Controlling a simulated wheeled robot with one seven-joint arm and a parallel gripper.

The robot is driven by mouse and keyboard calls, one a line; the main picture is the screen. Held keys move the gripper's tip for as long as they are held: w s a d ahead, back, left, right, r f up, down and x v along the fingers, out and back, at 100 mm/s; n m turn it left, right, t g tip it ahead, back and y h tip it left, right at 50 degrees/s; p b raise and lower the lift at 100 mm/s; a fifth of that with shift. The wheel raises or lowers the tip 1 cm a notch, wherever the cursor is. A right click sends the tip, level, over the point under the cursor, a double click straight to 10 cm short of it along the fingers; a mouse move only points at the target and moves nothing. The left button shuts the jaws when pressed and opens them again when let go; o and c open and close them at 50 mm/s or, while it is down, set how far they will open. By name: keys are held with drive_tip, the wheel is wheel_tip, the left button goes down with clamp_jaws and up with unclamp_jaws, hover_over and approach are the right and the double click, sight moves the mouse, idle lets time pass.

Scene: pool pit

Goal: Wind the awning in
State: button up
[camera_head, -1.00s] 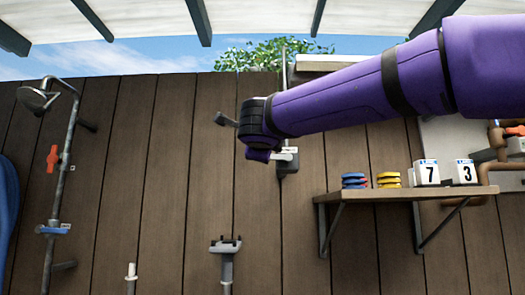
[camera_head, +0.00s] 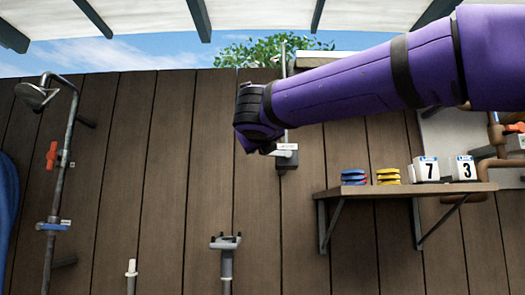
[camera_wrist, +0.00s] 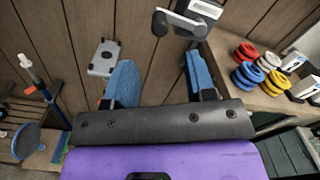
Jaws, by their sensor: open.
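The pale awning (camera_head: 265,18) spreads over the top of the head view on dark ribs. Its winding gear is a dark wall box (camera_head: 287,160) with a thin rod rising from it and a light grey crank arm (camera_head: 284,151), partly hidden by my wrist. In the wrist view the grey crank (camera_wrist: 182,21) with its rounded grip is at the top. My gripper (camera_wrist: 157,62) is open and empty, its blue-padded fingers spread below the crank. The right finger's tip appears close under the crank arm; I cannot tell whether they touch. The head view hides the fingers.
A wall shelf (camera_head: 400,190) at right holds coloured discs (camera_head: 388,176) and number blocks (camera_head: 426,170). A grey bracket (camera_head: 226,243) and a shower pipe (camera_head: 58,190) stand left of the crank. The wall between is clear.

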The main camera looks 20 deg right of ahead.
sight(276, 152)
drive_tip(key=w+d+m, duration=0.1)
drive_tip(key=w, duration=0.2)
drive_tip(key=w+d+m, duration=0.1)
drive_tip(key=w+m, duration=0.1)
drive_tip(key=w, duration=0.1)
drive_tip(key=w+d+m, duration=0.1)
drive_tip(key=w, duration=0.3)
drive_tip(key=shift+d, duration=0.1)
idle(0.3)
clamp_jaws()
